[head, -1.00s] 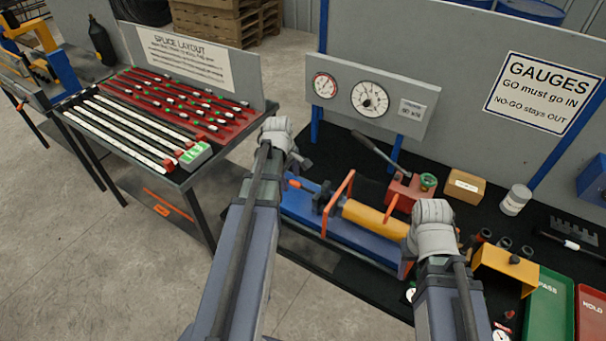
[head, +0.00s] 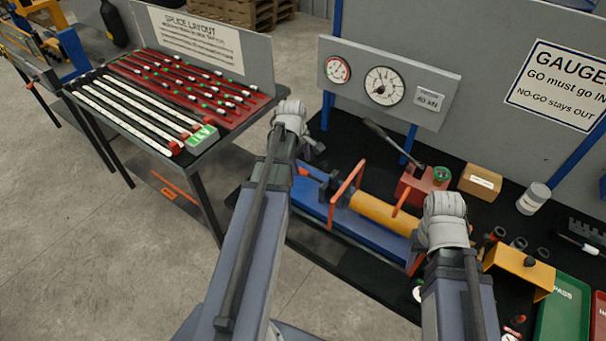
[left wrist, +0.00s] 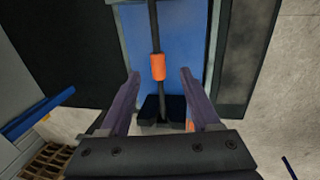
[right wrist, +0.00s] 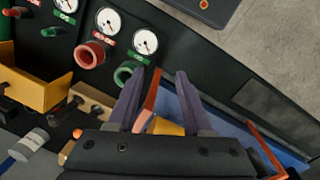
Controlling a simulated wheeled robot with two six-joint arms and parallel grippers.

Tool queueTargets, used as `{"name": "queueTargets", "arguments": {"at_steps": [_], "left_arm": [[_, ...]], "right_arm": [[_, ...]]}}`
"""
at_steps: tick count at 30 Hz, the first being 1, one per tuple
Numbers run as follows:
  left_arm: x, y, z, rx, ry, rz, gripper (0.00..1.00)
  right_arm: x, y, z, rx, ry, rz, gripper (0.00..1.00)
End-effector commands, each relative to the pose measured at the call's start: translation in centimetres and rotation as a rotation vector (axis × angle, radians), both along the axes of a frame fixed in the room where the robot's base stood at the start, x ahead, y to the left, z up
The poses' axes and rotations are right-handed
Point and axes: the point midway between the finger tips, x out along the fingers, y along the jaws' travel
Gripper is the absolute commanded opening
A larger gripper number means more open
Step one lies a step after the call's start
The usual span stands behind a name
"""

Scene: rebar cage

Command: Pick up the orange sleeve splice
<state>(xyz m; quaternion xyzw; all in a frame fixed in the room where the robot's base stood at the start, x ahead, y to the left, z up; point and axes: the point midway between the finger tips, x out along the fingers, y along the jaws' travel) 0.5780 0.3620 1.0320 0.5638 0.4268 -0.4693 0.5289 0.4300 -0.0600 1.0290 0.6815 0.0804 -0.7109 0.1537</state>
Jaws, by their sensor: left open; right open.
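The orange sleeve splice (left wrist: 158,66) shows in the left wrist view as a short orange cylinder around a dark bar, above the blue bed (left wrist: 187,35) of the press. My left gripper (left wrist: 160,75) is open, its fingers on either side of the bar's line, with the sleeve between or just beyond the fingertips; the depth is unclear. In the head view my left wrist (head: 291,115) covers the sleeve's area. My right gripper (right wrist: 158,75) is open and empty over the press's right end; its wrist (head: 444,215) shows in the head view.
The press has a yellow cylinder (head: 382,211) and an orange-red frame (head: 347,180). A red pump (head: 418,186), cardboard box (head: 480,182), white jar (head: 533,198) and yellow bracket (head: 518,266) stand right. The splice layout table (head: 200,157) is at left; floor lies between.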

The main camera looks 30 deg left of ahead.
Motion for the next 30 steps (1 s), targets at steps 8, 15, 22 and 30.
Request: {"name": "queueTargets", "arguments": {"at_steps": [8, 15, 22, 30], "left_arm": [[0.8, 0.2, -3.0, 0.000, 0.000, -0.001, 0.63], [1.3, 0.1, -5.1, 0.000, 0.000, -0.001, 0.63], [1.3, 0.1, -4.9, 0.000, 0.000, -0.001, 0.63], [1.3, 0.1, -4.9, 0.000, 0.000, 0.000, 0.34]], "right_arm": [[0.0, 0.0, -3.0, 0.000, 0.000, -0.001, 0.50], [0.0, 0.0, -5.1, 0.000, 0.000, -0.002, 0.50], [0.0, 0.0, -4.9, 0.000, 0.000, -0.002, 0.50], [0.0, 0.0, -4.9, 0.000, 0.000, -0.002, 0.50]]}}
